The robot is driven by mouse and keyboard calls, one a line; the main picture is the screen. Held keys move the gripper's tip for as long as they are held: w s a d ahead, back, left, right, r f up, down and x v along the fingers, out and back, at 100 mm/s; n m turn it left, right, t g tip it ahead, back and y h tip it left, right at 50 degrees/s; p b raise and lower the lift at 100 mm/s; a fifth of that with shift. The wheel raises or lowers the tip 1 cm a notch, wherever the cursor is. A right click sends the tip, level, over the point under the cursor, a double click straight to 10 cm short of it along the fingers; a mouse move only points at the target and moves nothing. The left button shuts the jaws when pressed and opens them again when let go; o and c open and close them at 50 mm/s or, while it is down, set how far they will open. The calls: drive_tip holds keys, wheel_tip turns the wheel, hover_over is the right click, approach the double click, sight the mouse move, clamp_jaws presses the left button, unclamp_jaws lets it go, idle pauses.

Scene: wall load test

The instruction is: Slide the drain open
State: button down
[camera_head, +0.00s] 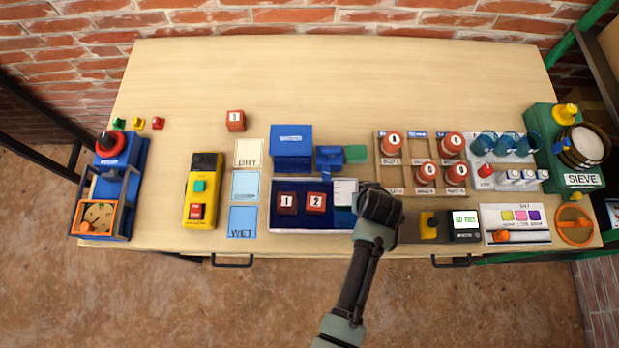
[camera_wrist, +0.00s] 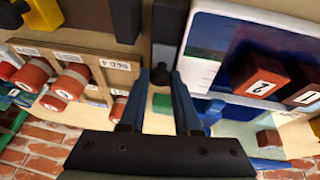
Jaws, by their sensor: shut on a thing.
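A tray (camera_head: 314,231) with a dark blue inside and a white rim stands at the front middle of the table. A white panel with a teal lower part (camera_head: 344,194) is at its right end. My gripper (camera_head: 375,205) is at the tray's right edge and hides what lies under it. In the wrist view, the fingers of my gripper (camera_wrist: 164,80) are shut on the lower end of a dark upright handle (camera_wrist: 168,32), beside the tray's white wall (camera_wrist: 204,42). I cannot tell for sure whether this handle is the drain's slide, or how far the drain is open.
Red blocks marked 1 (camera_head: 287,202) and 2 (camera_head: 316,202) are in the tray. A blue box (camera_head: 291,148) stands behind it. The back of the table is clear.

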drive_tip(key=shift+d, duration=0.1)
drive_tip(key=shift+s+p, duration=1.15)
drive_tip(key=shift+s, duration=0.85)
drive_tip(key=c, duration=0.7)
unclamp_jaws()
drive_tip(key=shift+d+r, duration=0.1)
drive_tip(key=shift+w+r+p, duration=0.1)
drive_tip(key=shift+r+p, duration=0.65)
wheel_tip(320, 180, up, 5)
drive_tip(key=p, duration=0.5)
drive_tip(key=shift+r, duration=0.15)
